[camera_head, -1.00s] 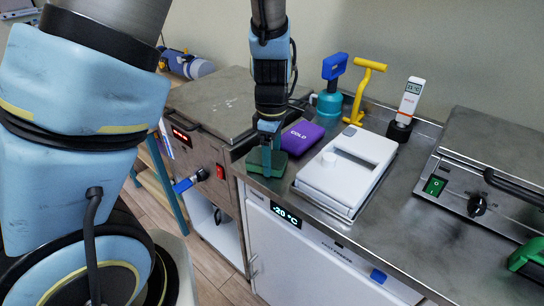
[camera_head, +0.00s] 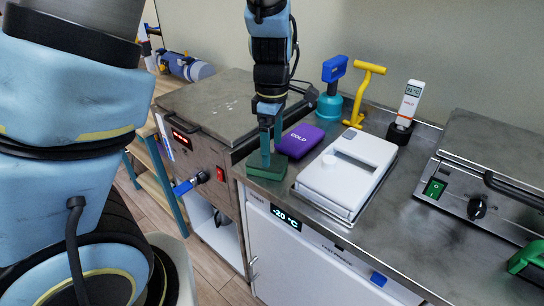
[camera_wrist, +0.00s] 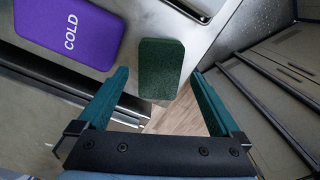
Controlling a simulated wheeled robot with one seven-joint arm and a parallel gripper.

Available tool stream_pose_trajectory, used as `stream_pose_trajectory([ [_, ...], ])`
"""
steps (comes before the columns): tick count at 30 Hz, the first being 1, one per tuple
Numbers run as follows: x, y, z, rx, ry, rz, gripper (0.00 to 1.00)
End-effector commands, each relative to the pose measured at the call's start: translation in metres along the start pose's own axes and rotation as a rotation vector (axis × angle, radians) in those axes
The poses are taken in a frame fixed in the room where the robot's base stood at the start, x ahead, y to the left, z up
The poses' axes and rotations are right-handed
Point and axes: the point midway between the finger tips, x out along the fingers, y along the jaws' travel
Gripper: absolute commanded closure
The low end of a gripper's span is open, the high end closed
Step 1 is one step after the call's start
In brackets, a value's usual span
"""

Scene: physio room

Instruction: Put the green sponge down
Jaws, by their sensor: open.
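The green sponge (camera_head: 267,166) lies flat on the steel counter near its front left corner. In the wrist view the sponge (camera_wrist: 161,69) sits beyond and between the two fingertips, with a gap on either side. My gripper (camera_head: 271,148) is above the sponge, fingers pointing down. In the wrist view my gripper (camera_wrist: 160,82) is open, its dark green fingers spread wide with nothing between them. In the head view the fingertips overlap the sponge's upper edge, and I cannot tell the exact height between them.
A purple COLD pack (camera_head: 300,141) lies just behind and right of the sponge. A white lidded box (camera_head: 346,172) stands to the right. The steel-topped heater unit (camera_head: 216,104) is at left. A blue-topped bottle (camera_head: 331,90), yellow tool (camera_head: 364,92) and thermometer (camera_head: 407,104) stand at the back.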

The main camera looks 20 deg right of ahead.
Motion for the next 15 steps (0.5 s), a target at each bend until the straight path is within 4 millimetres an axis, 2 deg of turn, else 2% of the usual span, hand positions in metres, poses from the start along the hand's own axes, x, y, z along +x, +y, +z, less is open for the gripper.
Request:
stream_pose_trajectory([
  [1, -0.013, 0.001, 0.001, 0.0, -0.002, 0.006, 0.0],
  [6, -0.046, 0.0, 0.0, 0.0, -0.001, 0.003, 0.0],
  [10, -0.063, 0.0, 0.0, 0.0, -0.001, 0.002, 0.0],
  [15, -0.072, 0.0, -0.001, -0.002, 0.001, 0.0, 0.0],
])
